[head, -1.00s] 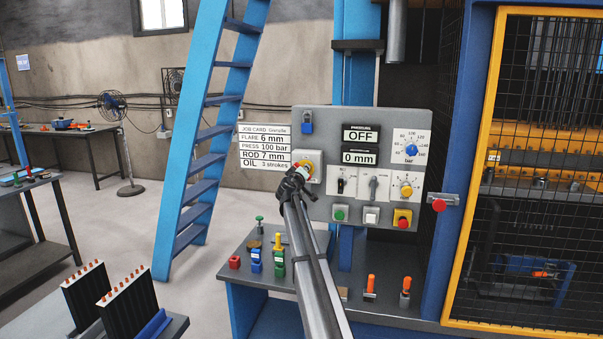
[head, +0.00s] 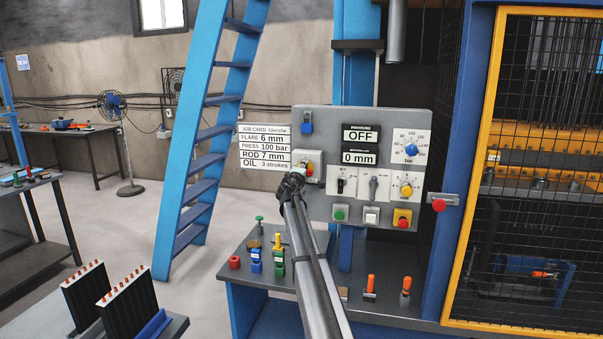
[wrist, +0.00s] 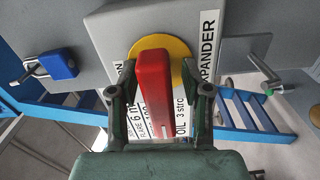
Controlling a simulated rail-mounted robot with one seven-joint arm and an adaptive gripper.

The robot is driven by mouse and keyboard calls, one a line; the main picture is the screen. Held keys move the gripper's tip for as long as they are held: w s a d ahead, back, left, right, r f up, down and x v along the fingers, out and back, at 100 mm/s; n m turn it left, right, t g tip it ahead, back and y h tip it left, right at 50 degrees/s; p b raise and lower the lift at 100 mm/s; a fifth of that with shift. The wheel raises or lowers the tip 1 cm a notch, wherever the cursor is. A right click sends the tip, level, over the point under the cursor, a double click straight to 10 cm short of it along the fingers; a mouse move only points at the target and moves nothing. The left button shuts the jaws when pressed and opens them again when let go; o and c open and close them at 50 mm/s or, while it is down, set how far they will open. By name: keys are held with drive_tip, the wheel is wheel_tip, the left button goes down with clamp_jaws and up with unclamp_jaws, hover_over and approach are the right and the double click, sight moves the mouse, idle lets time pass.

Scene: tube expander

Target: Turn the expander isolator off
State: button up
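The expander isolator is a red handle (wrist: 153,95) on a yellow disc (wrist: 178,50), on a grey box on the control panel. In the wrist view the handle stands between the two fingers of my gripper (wrist: 160,92), and runs roughly along the direction of the label lettering. The fingers are spread, with a gap at the right finger; contact at the left finger is unclear. In the head view my gripper (head: 291,183) is just below and left of the isolator (head: 308,163), partly covering it. The panel display (head: 361,136) reads OFF.
A blue padlock (head: 307,127) hangs at the panel's upper left. Rotary switches (head: 346,186), push buttons (head: 340,214) and a red emergency button (head: 403,219) sit close to the right. A bench with small tools (head: 256,260) lies below. A blue ladder (head: 208,130) stands left.

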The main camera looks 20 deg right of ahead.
drive_tip(key=o, duration=0.9)
drive_tip(key=shift+c, duration=0.2)
drive_tip(key=b+v, duration=0.1)
drive_tip(key=v, duration=0.6)
